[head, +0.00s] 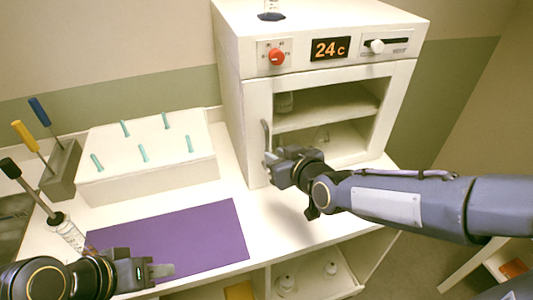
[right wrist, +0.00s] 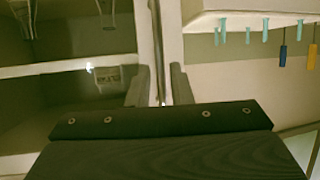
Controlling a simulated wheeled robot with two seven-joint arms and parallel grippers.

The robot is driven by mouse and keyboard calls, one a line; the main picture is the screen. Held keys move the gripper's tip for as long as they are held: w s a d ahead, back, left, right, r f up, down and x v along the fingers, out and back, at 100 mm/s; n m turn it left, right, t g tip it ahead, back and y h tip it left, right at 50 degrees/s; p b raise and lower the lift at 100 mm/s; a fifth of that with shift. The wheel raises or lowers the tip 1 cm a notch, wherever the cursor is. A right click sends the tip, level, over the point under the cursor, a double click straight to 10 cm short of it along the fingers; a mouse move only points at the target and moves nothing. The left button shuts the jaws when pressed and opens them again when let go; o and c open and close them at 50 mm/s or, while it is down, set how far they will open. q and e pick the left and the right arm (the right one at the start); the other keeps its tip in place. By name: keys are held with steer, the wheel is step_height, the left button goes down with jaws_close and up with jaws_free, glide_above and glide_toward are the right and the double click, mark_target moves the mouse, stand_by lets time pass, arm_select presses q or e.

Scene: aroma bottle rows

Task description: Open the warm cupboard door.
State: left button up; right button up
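The warm cupboard (head: 229,62) is a white box with a "24 c" display. Its framed door (head: 259,100) looks shut, and shelves show through it. The upright door handle (head: 265,134) is on the door's left side; it also shows in the right wrist view (right wrist: 158,50). My right gripper (head: 269,160) is at the handle's lower end. In the right wrist view its two fingers (right wrist: 158,88) stand apart on either side of the handle, with gaps visible. My left gripper (head: 162,271) is low over the front of the purple mat, with no object visible at its tips; its finger gap is unclear.
A white block (head: 150,175) with several teal pegs stands left of the cupboard. The purple mat (head: 190,235) lies bare in front. A grey holder (head: 62,170) with blue and yellow-handled tools is at left. A black-topped dropper (head: 66,235) stands near my left arm.

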steer(key=x, duration=0.5)
steer(key=shift+w+a+f, duration=0.1)
steer(key=shift+w+f, duration=0.05)
steer(key=shift+w, duration=0.15)
jaws_close()
